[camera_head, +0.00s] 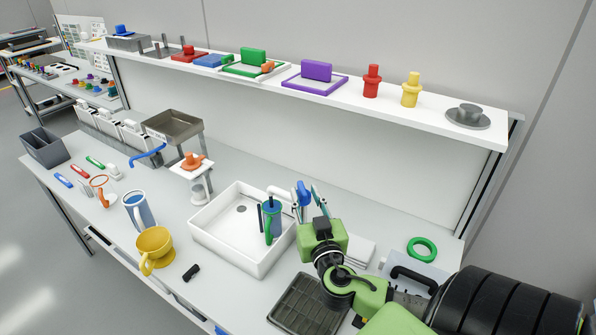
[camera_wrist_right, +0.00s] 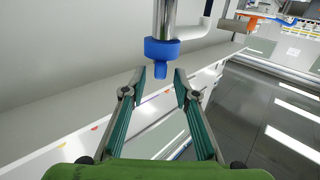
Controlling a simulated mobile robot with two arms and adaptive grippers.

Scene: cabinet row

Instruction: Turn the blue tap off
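The blue tap handle (camera_head: 303,193) stands at the back right of the white sink (camera_head: 213,247). A pale spout (camera_head: 281,192) reaches left from it over the basin. In the right wrist view the handle is a blue collar with a short blue lever (camera_wrist_right: 161,51) on a metal post. My right gripper (camera_head: 308,200) is at the tap. Its fingers (camera_wrist_right: 160,76) are open, with the lever just ahead of and between the tips. No grip on it shows. My left gripper is not in view.
A blue and green item (camera_head: 271,222) stands in the sink. A dark drying rack (camera_head: 307,304) and a green ring (camera_head: 422,248) lie near my right arm. A yellow cup (camera_head: 155,246) and a blue-and-white mug (camera_head: 138,211) stand left. A shelf (camera_head: 435,118) runs above.

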